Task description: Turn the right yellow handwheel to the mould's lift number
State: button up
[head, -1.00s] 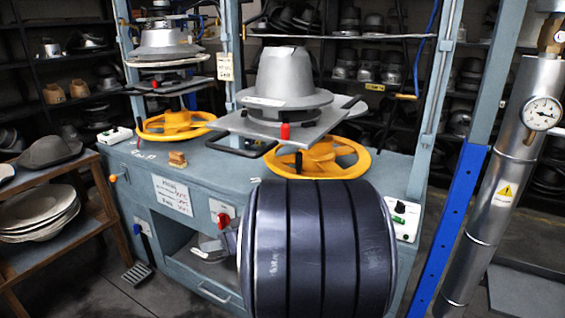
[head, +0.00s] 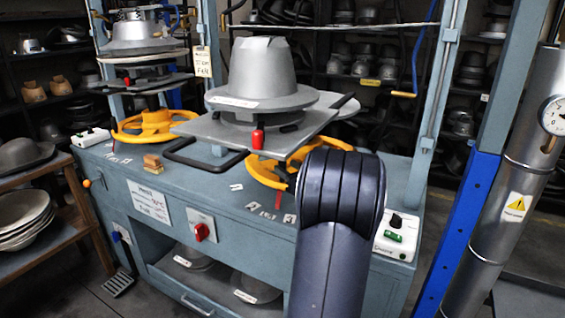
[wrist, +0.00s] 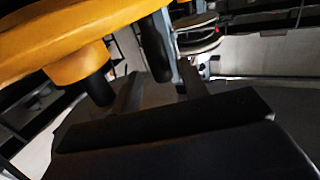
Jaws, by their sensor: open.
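The right yellow handwheel (head: 262,172) lies flat under the press plate (head: 200,128) on the bench. My arm hides its right front part in the head view. A silver hat mould (head: 262,68) stands on the plate above it, with a white tag (head: 233,102) too small to read. In the wrist view the wheel's yellow underside (wrist: 75,35) fills the upper left, with a dark upright peg (wrist: 154,50) beside it. My gripper (wrist: 160,88) is open below the wheel, its dark fingers either side of the peg's lower end. I cannot tell whether they touch it. The head view hides my gripper.
A second yellow handwheel (head: 150,125) is at the left under another mould. Small white labels (head: 253,206) lie on the bench by the right wheel. A control box (head: 396,237), a blue post (head: 460,225) and a gauge pipe (head: 500,190) stand to the right.

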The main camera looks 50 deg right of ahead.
aim_at(285, 166)
jog(key=shift+w+d, duration=0.15)
jog(key=shift+w, duration=0.75)
jog(key=shift+w+d, duration=0.1)
jog(key=shift+w, duration=0.75)
grip_shut()
